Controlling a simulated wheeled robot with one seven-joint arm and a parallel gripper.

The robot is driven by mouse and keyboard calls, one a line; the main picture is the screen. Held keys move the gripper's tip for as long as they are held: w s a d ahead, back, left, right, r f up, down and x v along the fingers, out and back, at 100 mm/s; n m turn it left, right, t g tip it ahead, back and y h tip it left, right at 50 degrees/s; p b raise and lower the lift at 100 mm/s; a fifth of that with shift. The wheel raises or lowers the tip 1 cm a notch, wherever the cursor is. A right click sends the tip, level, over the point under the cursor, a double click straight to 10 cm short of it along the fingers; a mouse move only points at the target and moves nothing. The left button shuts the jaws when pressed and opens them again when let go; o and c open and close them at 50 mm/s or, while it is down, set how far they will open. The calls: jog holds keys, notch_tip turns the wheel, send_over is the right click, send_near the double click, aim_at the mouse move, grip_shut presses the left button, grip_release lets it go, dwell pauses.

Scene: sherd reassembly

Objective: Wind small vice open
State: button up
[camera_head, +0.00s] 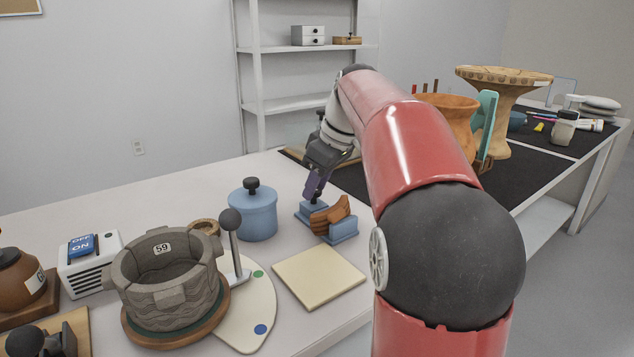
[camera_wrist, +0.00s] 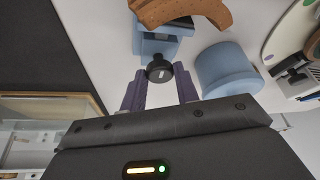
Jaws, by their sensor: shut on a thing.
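The small vice is light blue, with a curved brown piece between its blue ends; it stands on the white table in the head view (camera_head: 344,231). In the wrist view its blue body (camera_wrist: 158,46) is at the top centre, under the brown piece (camera_wrist: 180,10). Its round black knob (camera_wrist: 159,70) faces my gripper. My gripper (camera_head: 314,190) reaches down at the vice's far left end. Its two purple fingers are on either side of the knob in the wrist view (camera_wrist: 160,88), shut on it.
A blue lidded jar (camera_head: 253,213) stands left of the vice. A cream square pad (camera_head: 318,276) lies in front. A grey pot (camera_head: 168,279) sits on a turntable, beside a lever (camera_head: 234,245). A large orange pot (camera_head: 450,118) stands behind my arm.

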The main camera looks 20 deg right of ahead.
jog(key=o, duration=1)
jog(key=shift+c, duration=0.2)
jog(key=p+v, duration=0.1)
jog(key=v, duration=0.7)
